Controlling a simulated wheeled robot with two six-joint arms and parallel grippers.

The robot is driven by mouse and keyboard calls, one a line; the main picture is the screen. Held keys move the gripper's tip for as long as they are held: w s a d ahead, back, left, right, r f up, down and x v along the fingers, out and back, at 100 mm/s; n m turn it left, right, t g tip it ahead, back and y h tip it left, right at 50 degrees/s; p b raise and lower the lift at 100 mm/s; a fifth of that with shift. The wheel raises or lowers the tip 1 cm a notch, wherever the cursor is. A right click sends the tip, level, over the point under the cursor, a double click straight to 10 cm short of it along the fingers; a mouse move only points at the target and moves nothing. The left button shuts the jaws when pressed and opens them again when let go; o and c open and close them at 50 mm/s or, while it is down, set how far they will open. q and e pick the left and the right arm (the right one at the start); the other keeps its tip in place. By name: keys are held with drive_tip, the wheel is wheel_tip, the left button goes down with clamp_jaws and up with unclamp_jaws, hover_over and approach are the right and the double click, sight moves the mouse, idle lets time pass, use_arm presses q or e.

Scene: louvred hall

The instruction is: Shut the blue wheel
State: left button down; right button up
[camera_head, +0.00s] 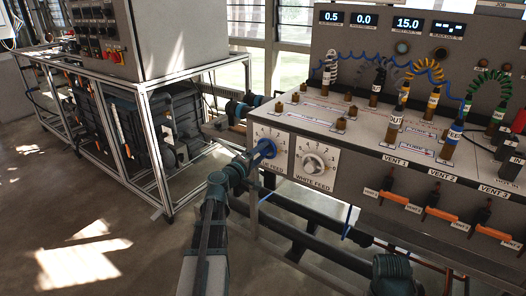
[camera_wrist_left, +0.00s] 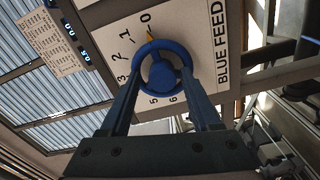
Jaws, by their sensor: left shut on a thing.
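The blue wheel (camera_head: 267,147) is on the front of the grey console, on a white dial plate marked BLUE FEED (camera_wrist_left: 218,40). In the left wrist view the blue wheel (camera_wrist_left: 162,75) has a round rim and a hub. A small yellow-orange mark at its rim points close to the 0 on the scale. My left gripper (camera_head: 255,156) reaches the wheel from the left. In the left wrist view its two fingers (camera_wrist_left: 165,78) are shut on the wheel at opposite sides of the rim. My right gripper is not in view.
The white feed knob (camera_head: 313,163) sits close right of the wheel. Hoses and plugs (camera_head: 405,98) crowd the console top. Displays (camera_head: 364,20) above read 0.5, 0.0 and 15.0. Orange-handled vent valves (camera_head: 440,213) are at right. A metal-framed rack (camera_head: 125,140) stands left, with open floor before it.

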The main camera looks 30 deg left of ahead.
use_arm(q)
drive_tip(key=shift+w+a+r, duration=0.1)
drive_tip(key=shift+w+a, duration=0.05)
drive_tip(key=shift+w, duration=0.4)
drive_tip(key=shift+w+a+r, duration=0.1)
drive_tip(key=shift+w+a, duration=0.05)
drive_tip(key=shift+w, duration=0.35)
drive_tip(key=shift+c, duration=0.2)
unclamp_jaws()
drive_tip(key=shift+s, duration=0.1)
drive_tip(key=s, duration=0.7)
drive_tip(key=shift+s+f, duration=0.15)
drive_tip(key=shift+f, duration=0.2)
drive_tip(key=shift+s, duration=0.1)
